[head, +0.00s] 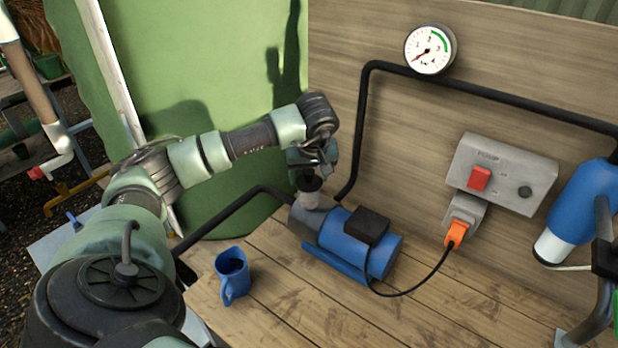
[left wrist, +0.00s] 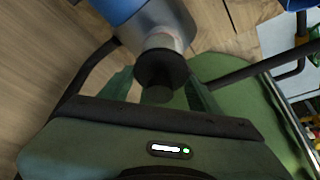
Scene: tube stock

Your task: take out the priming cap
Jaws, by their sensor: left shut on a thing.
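The pump (head: 345,240) is blue and grey and lies on the wooden bench, with a short pale filling neck (head: 308,200) on its grey end. The black priming cap (head: 310,184) is at the top of this neck. My left gripper (head: 311,172) comes down from above and is shut on the cap. In the left wrist view the cap (left wrist: 160,66) is a dark disc between the fingers (left wrist: 162,92), right over the pale neck (left wrist: 162,41). I cannot tell whether cap and neck still touch. My right gripper is not in view.
A blue mug (head: 232,276) stands on the bench left of the pump. Black pipes run beside the pump and up to a gauge (head: 430,50). A switch box (head: 500,175) and orange plug (head: 457,233) are on the back board.

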